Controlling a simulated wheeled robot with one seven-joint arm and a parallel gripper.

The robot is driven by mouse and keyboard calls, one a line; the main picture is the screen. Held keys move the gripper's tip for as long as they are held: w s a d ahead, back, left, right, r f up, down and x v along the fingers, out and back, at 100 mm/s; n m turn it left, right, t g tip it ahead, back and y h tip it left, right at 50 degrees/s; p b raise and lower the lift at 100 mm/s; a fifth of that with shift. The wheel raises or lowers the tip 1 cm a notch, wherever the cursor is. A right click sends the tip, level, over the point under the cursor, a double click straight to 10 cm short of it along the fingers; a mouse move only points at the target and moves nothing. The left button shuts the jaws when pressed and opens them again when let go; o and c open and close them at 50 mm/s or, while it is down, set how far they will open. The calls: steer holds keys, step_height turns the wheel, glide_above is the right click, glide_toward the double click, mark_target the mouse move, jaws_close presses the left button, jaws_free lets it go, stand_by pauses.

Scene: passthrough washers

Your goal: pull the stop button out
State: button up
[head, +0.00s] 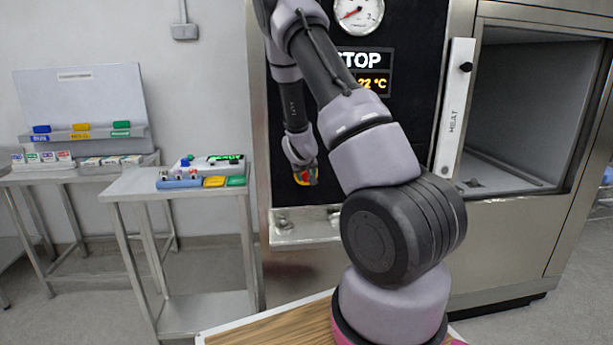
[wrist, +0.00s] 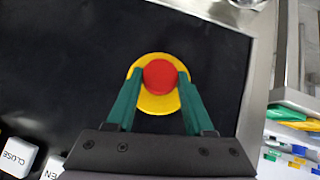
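The stop button (wrist: 160,76) is a round red knob on a yellow round plate (wrist: 157,103), set in a black panel. In the wrist view the two green fingers of my gripper (wrist: 160,78) stand on either side of the red knob, with their tips against its sides. My gripper (head: 305,174) also shows small in the head view, at the lower part of the black panel, with red and yellow beside it. My arm hides part of the panel. A display (head: 362,60) above reads STOP, with a temperature line below.
A CLOSE key (wrist: 18,156) and a partly hidden key are at the lower left of the wrist view. In the head view an open chamber (head: 530,110) and a HEAT handle (head: 453,108) are at right. A steel table (head: 125,185) with coloured items stands left.

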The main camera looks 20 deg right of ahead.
jaws_close()
steer(key=shift+s+a, duration=0.15)
steer(key=shift+s, duration=0.4)
steer(key=o, duration=1.2)
jaws_free()
steer(key=shift+c, duration=0.2)
steer(key=v, duration=1.1)
steer(key=shift+f, duration=0.1)
